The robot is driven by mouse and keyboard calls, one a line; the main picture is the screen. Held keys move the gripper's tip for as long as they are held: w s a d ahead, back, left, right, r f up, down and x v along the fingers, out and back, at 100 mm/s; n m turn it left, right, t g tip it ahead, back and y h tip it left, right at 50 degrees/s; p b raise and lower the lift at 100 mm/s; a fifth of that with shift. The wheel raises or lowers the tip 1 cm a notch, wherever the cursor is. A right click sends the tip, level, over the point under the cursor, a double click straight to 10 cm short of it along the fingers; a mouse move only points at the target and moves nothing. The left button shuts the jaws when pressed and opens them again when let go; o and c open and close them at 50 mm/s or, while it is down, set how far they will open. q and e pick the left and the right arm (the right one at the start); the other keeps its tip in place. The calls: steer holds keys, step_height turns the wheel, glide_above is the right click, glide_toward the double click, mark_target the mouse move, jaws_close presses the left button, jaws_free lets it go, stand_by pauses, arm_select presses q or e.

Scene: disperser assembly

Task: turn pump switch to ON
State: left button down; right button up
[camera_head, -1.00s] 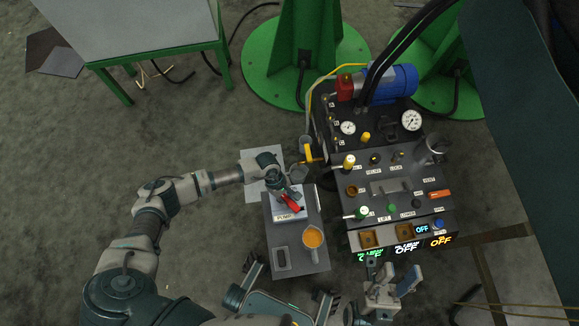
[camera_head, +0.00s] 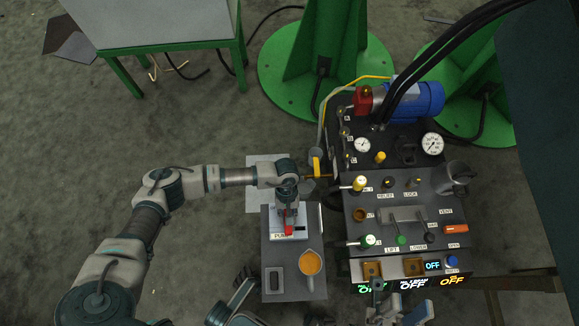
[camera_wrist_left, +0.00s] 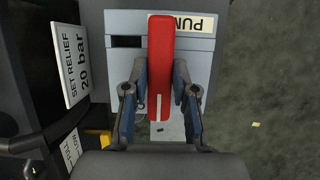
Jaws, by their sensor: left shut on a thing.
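The pump switch is a red lever (camera_head: 288,230) on a light box (camera_head: 301,237) labelled PUMP, on top of a grey cabinet. My left gripper (camera_head: 289,212) is over the box from above. In the left wrist view the lever (camera_wrist_left: 160,65) stands lengthwise between the two fingers (camera_wrist_left: 160,95), which are shut on it. The PUMP label (camera_wrist_left: 183,24) is partly covered by the lever. My right gripper (camera_head: 400,308) is at the bottom edge, below the control panel, with its fingers apart and nothing between them.
The control panel (camera_head: 405,215) with gauges, knobs and lit OFF displays (camera_head: 413,285) stands to the right.

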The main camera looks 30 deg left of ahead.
stand_by(0.4)
arm_select(q)
steer(key=c, duration=0.9)
jaws_free()
steer(key=shift+w+a+r, duration=0.1)
steer(key=shift+w+r, duration=0.1)
steer(key=shift+r, duration=0.15)
steer(key=v, duration=1.1)
steer(key=shift+r, duration=0.1)
